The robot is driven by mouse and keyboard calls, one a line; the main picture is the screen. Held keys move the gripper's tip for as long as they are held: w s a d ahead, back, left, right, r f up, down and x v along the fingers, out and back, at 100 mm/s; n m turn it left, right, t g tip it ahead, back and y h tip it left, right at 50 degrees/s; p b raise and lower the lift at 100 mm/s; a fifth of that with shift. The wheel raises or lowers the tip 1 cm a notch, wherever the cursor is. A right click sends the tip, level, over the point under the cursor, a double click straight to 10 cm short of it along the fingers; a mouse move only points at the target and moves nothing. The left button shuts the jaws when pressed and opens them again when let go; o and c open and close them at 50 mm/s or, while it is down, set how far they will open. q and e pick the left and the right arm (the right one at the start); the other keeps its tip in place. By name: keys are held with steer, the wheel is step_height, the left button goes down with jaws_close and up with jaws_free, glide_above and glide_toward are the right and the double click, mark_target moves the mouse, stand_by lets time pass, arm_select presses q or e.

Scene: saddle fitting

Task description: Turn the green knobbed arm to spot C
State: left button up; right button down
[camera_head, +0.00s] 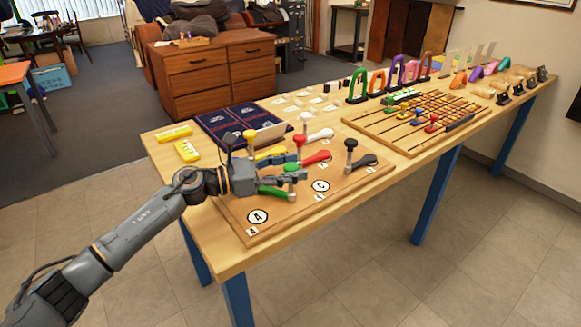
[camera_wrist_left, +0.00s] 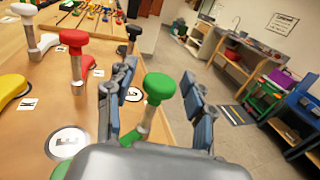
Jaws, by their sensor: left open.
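The green arm (camera_head: 274,193) lies on the wooden board beneath my left gripper (camera_head: 296,170). Its green knob (camera_wrist_left: 159,86) stands upright on a metal post in the left wrist view, between the two spread fingers of my left gripper (camera_wrist_left: 157,78). The fingers look apart from the knob, with gaps on both sides. Spot C (camera_head: 320,186) is a white disc on the board, right of the green arm's end. Spot A (camera_head: 258,217) is nearer the board's front left corner. My right gripper is not in view.
Close by stand a red arm (camera_head: 314,158) with a red knob (camera_wrist_left: 73,40), a yellow arm (camera_head: 270,153), a white arm (camera_head: 320,134) and a black arm (camera_head: 364,161). Yellow blocks (camera_head: 187,151) lie on the table's left. The board's front strip is clear.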

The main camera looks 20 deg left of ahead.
arm_select(q)
steer(key=shift+r, duration=0.55)
step_height(320, 180, up, 9)
steer(key=shift+f, duration=0.1)
